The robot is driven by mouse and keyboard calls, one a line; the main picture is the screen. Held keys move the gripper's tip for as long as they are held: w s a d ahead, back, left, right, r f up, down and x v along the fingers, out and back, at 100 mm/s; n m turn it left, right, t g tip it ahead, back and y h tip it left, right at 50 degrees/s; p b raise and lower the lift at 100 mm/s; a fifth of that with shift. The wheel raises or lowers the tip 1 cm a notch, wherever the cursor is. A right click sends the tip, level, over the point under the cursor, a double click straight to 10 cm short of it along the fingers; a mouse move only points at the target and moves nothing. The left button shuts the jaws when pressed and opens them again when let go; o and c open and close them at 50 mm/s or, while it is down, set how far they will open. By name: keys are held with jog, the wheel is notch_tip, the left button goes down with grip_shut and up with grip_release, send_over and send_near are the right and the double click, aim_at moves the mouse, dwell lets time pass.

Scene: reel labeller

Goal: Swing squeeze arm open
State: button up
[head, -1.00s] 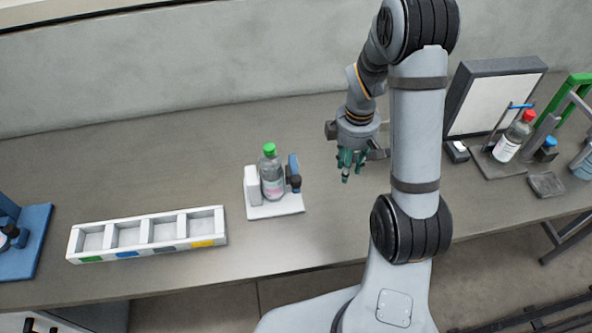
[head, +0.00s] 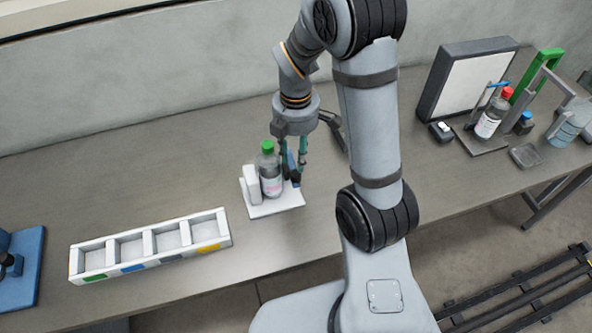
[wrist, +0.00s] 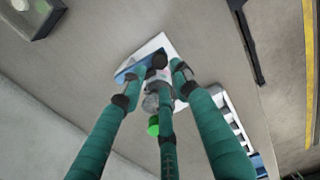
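The squeeze arm (head: 292,163) is a blue upright piece with a dark roller, on the right side of a small white labeller base (head: 276,208). It stands close beside a clear bottle with a green cap (head: 267,147). My gripper (head: 295,172) has teal fingers and is at the squeeze arm, just right of the bottle. In the wrist view the fingers are spread around the blue squeeze arm (wrist: 128,68) and dark roller (wrist: 159,61), with the green cap (wrist: 153,126) by the lower finger. The fingers look open; I cannot tell whether they touch the arm.
A white tray with several compartments (head: 151,262) lies to the left. A blue device (head: 25,270) is at the far left. At the right stand a red-capped bottle (head: 489,117), a framed white panel (head: 468,78) and a green frame (head: 538,72). The bench behind the labeller is clear.

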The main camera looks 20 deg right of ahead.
aim_at(297, 173)
notch_tip(297, 173, down, 7)
jog(key=shift+d, duration=0.1)
jog(key=shift+c, duration=1.1)
grip_shut()
